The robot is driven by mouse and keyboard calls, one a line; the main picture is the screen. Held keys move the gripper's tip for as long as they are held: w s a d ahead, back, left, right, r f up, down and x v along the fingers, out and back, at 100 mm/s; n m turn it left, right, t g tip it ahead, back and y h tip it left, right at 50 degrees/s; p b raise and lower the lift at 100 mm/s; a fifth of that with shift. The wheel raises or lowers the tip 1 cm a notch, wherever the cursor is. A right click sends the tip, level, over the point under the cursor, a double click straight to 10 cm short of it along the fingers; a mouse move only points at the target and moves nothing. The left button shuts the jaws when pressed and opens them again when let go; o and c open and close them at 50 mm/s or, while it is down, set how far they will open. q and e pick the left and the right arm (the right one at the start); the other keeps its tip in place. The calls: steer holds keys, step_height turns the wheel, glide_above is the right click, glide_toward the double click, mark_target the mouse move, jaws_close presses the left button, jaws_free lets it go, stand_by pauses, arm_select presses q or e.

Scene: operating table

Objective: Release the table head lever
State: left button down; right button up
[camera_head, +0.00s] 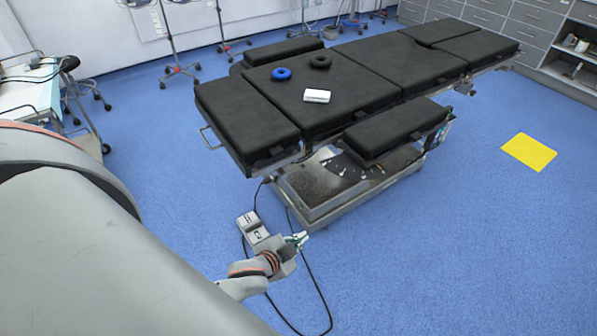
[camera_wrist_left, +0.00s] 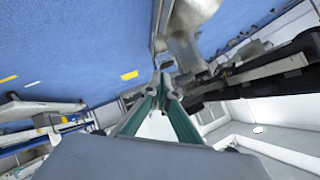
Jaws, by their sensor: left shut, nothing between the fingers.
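The operating table (camera_head: 345,85), with black pads, stands across the middle of the head view. A thin metal loop (camera_head: 207,138) sticks out at its left end; I cannot tell whether this is the head lever. My left gripper (camera_head: 302,238) is shut and empty, in front of the table base and apart from the loop. In the left wrist view its green fingers (camera_wrist_left: 163,82) meet at the tips, with metal parts close behind them. The table's dark underside edge (camera_wrist_left: 270,82) shows at the right there. My right gripper is not in view.
A hand control (camera_head: 250,225) with a black cable lies near my left gripper. A yellow mat (camera_head: 529,152) lies on the open blue floor.

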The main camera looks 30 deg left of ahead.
arm_select(q)
steer(key=w+a+r+m+t+y, duration=0.1)
steer(key=w+a+r+y, duration=0.2)
steer(key=w+a+r, duration=0.4)
steer(key=w+a, duration=0.2)
steer(key=w, duration=0.1)
steer(key=shift+w+r+m+y, duration=0.4)
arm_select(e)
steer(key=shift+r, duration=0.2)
arm_select(q)
steer(key=b, duration=0.2)
glide_toward(302, 167)
steer(key=w+d, duration=0.1)
steer(key=w, duration=0.3)
steer(key=shift+w+a+f, duration=0.3)
steer(key=shift+a+f, duration=0.55)
steer(key=shift+f, duration=0.15)
steer(key=shift+w+a+f+b, duration=0.2)
steer(key=shift+a+f+b, duration=0.15)
steer(key=shift+a, duration=0.25)
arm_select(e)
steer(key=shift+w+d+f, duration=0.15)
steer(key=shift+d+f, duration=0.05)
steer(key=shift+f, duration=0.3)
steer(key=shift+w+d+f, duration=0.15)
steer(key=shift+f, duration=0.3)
arm_select(q)
steer(key=shift+w, duration=0.1)
